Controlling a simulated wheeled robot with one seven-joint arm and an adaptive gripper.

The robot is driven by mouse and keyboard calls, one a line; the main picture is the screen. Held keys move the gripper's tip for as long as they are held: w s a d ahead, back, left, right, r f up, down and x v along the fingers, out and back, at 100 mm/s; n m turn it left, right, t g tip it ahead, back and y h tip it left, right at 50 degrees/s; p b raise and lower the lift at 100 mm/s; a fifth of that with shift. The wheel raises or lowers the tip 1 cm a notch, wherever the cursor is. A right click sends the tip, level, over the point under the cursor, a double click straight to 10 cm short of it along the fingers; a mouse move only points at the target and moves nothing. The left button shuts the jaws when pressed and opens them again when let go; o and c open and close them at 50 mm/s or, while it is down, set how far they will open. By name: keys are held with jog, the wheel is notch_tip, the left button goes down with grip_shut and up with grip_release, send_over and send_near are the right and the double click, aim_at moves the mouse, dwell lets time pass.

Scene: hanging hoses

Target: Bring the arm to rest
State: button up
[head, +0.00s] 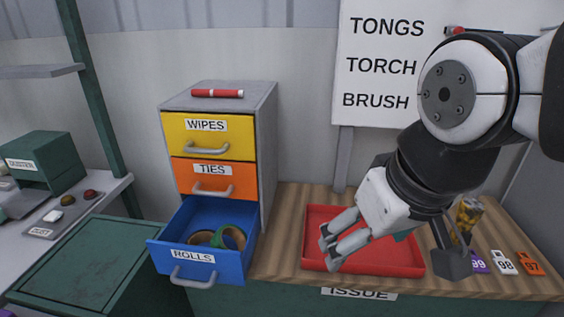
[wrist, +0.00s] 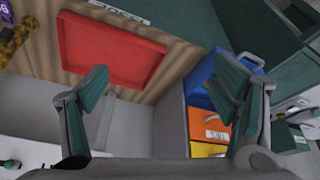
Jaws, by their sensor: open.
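My gripper (head: 338,243) is open and empty, held above the red tray (head: 314,222) in the head view. My arm reaches in from the upper right and hides part of the tray and of the sign behind it. In the wrist view my gripper's two fingers (wrist: 165,95) stand wide apart with nothing between them. The red tray also shows in the wrist view (wrist: 110,52), and it looks empty there.
A cabinet (head: 270,130) stands left of my gripper. Its blue ROLLS drawer (head: 170,255) is pulled open with rolls of tape (head: 232,236) inside. A red marker (head: 217,93) lies on top. Numbered tags (head: 503,262) and a patterned bottle-like object (head: 468,216) are at right.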

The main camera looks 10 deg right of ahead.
jog(key=s, duration=0.1)
jog(key=s+d, duration=0.1)
jog(key=s, duration=0.1)
jog(key=shift+s+d+f+m, duration=0.15)
jog(key=shift+s+f+m, duration=0.05)
jog(key=shift+m, duration=0.2)
jog(key=shift+r, duration=0.15)
dwell(0.7)
